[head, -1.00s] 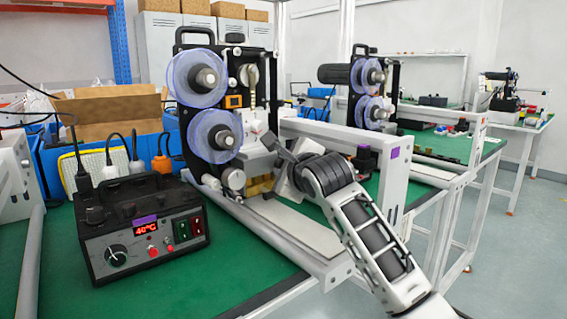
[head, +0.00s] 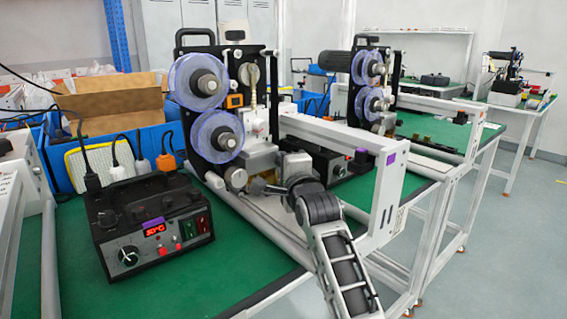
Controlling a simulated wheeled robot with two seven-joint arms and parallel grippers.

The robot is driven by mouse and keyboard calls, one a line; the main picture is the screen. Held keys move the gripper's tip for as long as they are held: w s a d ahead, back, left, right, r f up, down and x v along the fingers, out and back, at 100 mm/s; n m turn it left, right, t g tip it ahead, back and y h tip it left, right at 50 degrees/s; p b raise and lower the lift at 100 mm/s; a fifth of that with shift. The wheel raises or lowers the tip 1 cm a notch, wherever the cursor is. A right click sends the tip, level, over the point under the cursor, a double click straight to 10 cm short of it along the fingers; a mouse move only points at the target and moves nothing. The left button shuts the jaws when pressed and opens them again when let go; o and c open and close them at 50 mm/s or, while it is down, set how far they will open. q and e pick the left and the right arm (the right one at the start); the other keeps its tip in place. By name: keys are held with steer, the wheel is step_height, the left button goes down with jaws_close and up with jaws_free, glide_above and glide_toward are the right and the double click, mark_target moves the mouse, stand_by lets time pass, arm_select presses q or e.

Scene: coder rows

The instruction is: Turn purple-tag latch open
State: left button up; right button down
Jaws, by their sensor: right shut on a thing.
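The coder machine (head: 228,60), a black upright plate with two clear blue-tinted reels, stands on the green bench. My right arm comes up from the bottom, and its gripper (head: 268,188) is at the lower front of this machine. It is shut on a short dark lever (head: 257,186), which points left and lies nearly level. The jaws are small and partly hidden by the wrist, so the exact grip is hard to see. A purple tag (head: 391,158) is on the end of the white rail frame right of my wrist. My left gripper is not in view.
A black control box (head: 150,225) with a red display and its own purple tag stands at the left. A second dark box (head: 335,165) sits behind my wrist. A white rail (head: 330,130) runs behind my arm. Another coder machine (head: 370,85) stands farther back.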

stand_by(0.5)
steer(key=c, duration=1.3)
jaws_free()
steer(key=shift+o, duration=0.2)
